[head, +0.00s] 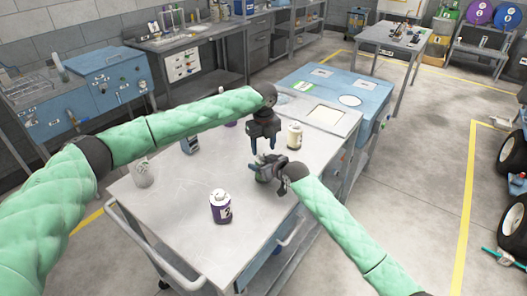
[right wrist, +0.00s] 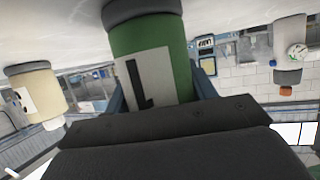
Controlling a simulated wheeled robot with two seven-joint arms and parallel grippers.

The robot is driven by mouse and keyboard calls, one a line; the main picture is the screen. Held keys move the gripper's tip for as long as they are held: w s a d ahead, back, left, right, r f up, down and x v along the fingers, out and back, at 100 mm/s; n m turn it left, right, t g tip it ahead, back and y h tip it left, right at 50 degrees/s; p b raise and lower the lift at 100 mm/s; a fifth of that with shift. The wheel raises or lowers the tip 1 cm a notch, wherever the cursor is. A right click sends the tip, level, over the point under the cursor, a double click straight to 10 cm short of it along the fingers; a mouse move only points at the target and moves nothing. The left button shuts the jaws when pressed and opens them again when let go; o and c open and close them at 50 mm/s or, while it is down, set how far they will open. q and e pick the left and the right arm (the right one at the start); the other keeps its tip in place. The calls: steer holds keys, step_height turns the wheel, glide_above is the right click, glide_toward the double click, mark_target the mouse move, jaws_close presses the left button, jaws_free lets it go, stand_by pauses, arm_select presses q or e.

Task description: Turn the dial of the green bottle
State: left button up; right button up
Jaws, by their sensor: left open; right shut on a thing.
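The green bottle (right wrist: 150,60) with a white label marked "L" stands between the fingers of my right gripper in the right wrist view, which looks upside down. My right gripper (head: 262,170) is shut on it, low over the work table (head: 178,200). In the head view the bottle is mostly or wholly hidden by my grippers, and its dial cannot be made out. My left gripper (head: 264,143) points down from above, open, just above and behind my right gripper. I cannot tell whether it touches the bottle.
A cream bottle (head: 294,135) stands just right of my left gripper. A purple and white bottle (head: 220,208) stands toward the front. A grey cup (head: 143,174) and a small blue device (head: 190,144) are at the left. The table's front right is clear.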

mark_target(263, 156)
arm_select(q)
steer(key=shift+f, duration=1.3)
steer(key=c, duration=1)
steer(key=shift+n, duration=3.1)
